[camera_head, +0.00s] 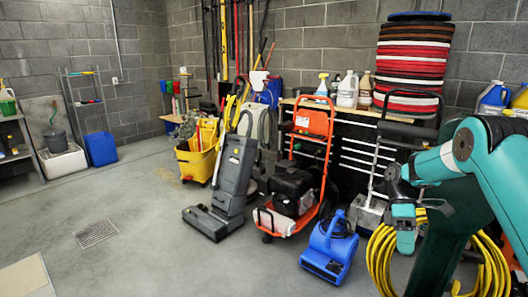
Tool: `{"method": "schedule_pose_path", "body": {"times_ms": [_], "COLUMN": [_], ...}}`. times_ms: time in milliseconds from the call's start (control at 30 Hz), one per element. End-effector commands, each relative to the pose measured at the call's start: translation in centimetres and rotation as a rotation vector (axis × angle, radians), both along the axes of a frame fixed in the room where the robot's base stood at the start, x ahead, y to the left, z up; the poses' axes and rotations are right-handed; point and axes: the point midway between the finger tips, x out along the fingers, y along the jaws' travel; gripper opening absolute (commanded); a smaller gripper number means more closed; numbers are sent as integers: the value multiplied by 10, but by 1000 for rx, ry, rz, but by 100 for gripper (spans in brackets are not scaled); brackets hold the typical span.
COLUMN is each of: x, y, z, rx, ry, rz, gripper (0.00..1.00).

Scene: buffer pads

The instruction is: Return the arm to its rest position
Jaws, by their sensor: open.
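My teal and white arm (490,165) comes in from the right edge, bent, with its wrist hanging down at the lower right. My gripper (436,207) is the small dark part beside the wrist, seen against my own dark green body. It is open, and I see nothing held in it. Its fingertips are small and hard to make out. Stacked red, black and white buffer pads (413,62) stand behind the arm on the workbench top (325,108).
Coiled yellow hose (381,262) lies below the wrist. A blue floor blower (330,250), an orange-framed machine (312,123) and a grey floor scrubber (236,170) stand to the left. A yellow mop bucket (195,163) is farther back. The floor at left is mostly clear.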

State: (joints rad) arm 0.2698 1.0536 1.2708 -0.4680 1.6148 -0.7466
Motion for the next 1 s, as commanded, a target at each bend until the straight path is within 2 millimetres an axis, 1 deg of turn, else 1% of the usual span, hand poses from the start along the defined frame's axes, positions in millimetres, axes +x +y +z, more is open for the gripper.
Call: {"method": "schedule_pose_path", "body": {"times_ms": [33, 67, 100, 167, 200, 267, 300, 367, 400, 467, 500, 567, 600, 700, 800, 900, 1000], "x": [-2, -5, -10, -20, -29, -45, -57, -78, -93, -118, -135, -162, -179, -217, -243, -258, -264], "y": [22, 34, 51, 75, 91, 114, 128, 149, 161, 179, 189, 202, 210, 223, 230, 233, 234], "z": [27, 39, 55, 78, 92, 112, 124, 140, 150, 162, 169, 176, 179, 183, 183, 182, 181], "rx": [-28, -42, -60, -81, -92, -104, -108, -109, -108, -98, -90, -72, -60, -26, 3, 22, 28], "ry": [-55, -85, -125, -187, -226, -284, -321, -377, -412, -463, -495, -538, -562, -611, -640, -654, -659], "rz": [-5, -16, -31, -55, -73, -102, -123, -155, -178, -214, -240, -278, -303, -361, -406, -432, -443], "gripper": [51, 51, 51, 51, 51, 51, 51, 51, 51, 51, 51, 51, 51, 51, 51, 51, 51]}}
